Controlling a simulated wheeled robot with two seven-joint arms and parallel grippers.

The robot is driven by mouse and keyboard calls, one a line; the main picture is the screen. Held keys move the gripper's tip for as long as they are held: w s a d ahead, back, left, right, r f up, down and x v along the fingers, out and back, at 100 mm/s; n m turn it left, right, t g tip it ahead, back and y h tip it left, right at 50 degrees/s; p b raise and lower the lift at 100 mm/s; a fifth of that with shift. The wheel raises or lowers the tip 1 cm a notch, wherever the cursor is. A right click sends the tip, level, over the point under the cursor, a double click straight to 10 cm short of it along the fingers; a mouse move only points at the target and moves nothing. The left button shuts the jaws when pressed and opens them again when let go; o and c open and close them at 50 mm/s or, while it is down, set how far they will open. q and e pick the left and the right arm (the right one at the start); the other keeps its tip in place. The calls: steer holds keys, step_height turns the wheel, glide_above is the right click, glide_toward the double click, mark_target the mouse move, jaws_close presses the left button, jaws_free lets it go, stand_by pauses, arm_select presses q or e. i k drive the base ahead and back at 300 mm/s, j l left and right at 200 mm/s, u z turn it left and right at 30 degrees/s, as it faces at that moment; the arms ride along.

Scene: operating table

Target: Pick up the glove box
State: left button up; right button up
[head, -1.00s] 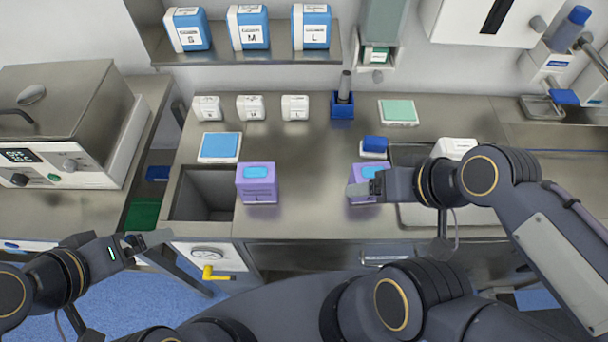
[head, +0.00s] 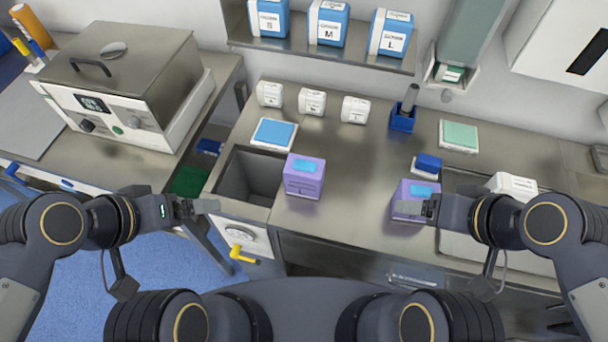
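Two purple boxes with light blue tops, which look like glove boxes, stand upright on the steel counter in the head view. The left purple box (head: 304,178) is near the sink basin, with no gripper at it. The right purple box (head: 418,190) is partly hidden by my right gripper (head: 408,208), whose fingers overlap its lower front. I cannot tell whether they grip it. My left gripper (head: 205,206) is left of the basin, over the counter's front edge, apart from both boxes. Its fingers are seen side-on and hold nothing visible.
Blue boxes marked S, M and L (head: 328,22) stand on the shelf above. The counter (head: 355,165) between the purple boxes is clear.

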mark_target(303, 176)
steer(key=k+j, duration=0.1)
steer(key=j, duration=0.4)
steer(key=k+j+z, duration=0.15)
steer(key=j, duration=0.3)
steer(key=i+j, duration=0.1)
steer(key=j, duration=0.25)
steer(key=i+j+z, duration=0.1)
steer(key=j, duration=0.2)
steer(key=i+j, duration=0.15)
steer(key=j, duration=0.2)
